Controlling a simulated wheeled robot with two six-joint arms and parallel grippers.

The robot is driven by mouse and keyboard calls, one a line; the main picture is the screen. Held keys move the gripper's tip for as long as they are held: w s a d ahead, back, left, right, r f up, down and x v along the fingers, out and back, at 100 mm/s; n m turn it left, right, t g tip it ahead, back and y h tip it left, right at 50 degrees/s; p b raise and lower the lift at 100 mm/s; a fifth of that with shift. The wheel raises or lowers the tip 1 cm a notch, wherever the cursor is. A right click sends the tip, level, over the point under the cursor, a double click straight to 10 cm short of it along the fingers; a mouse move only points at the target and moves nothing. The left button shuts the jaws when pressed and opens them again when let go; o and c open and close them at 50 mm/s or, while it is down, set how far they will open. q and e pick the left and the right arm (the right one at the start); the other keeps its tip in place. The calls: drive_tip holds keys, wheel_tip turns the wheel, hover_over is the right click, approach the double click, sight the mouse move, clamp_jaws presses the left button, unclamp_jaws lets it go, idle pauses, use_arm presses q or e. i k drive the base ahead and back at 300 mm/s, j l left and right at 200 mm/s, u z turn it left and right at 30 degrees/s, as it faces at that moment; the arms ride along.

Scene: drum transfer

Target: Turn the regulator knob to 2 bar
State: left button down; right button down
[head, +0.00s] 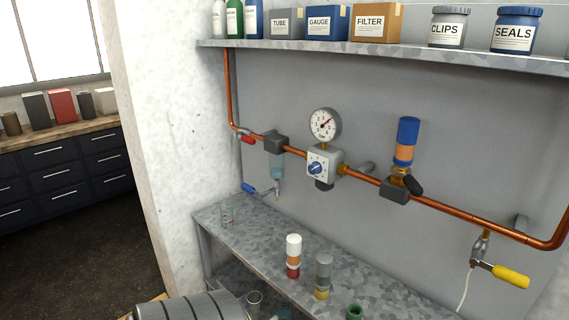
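The regulator is a pale box (332,156) on the copper pipe, with a blue round knob (315,168) on its front. Small marks surround the knob, but they are too small to read. A round white pressure gauge (324,125) stands on top of the regulator. Its red needle points to the upper right; its numbers are too small to read surely. Neither of my grippers shows in the head view, and nothing touches the knob.
The copper pipe (450,211) also carries a red-handled valve (247,139), a blue-and-orange canister (406,139) and a yellow-handled valve (510,276). A shelf (400,56) overhangs it. Cylinders, including a white-topped one (293,250), stand on the grey bench (250,230) below.

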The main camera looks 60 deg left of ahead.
sight(315, 168)
drive_tip(key=u, duration=1.8)
